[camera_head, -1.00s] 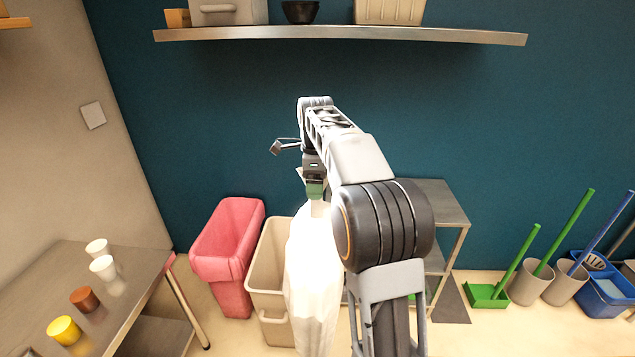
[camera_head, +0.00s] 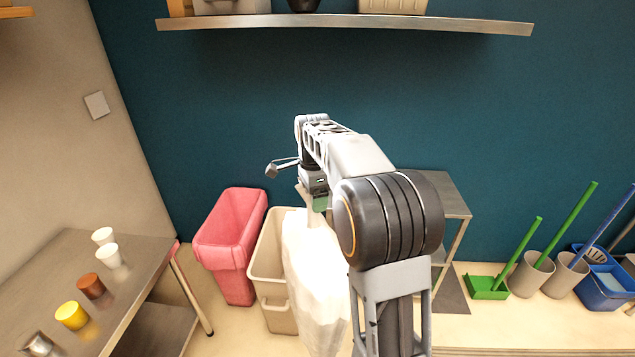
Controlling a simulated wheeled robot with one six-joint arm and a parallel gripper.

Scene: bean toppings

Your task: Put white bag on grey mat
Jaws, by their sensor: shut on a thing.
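My gripper (camera_head: 319,205) is shut on the top of the white bag (camera_head: 316,275). The bag hangs upright below it, in front of the beige bin, and its lower right part is hidden behind my arm. A flat dark grey patch, which looks like the grey mat (camera_head: 453,296), lies on the floor to the right of my arm. Part of it is hidden by my arm and the metal table. The bag is apart from it, to its left.
A beige bin (camera_head: 268,260) and a pink bin (camera_head: 231,235) stand left of the bag. A metal table (camera_head: 455,200) stands behind my arm. A steel counter (camera_head: 130,260) with several cups is at left. A green dustpan (camera_head: 486,290) and grey holders (camera_head: 530,275) stand at right.

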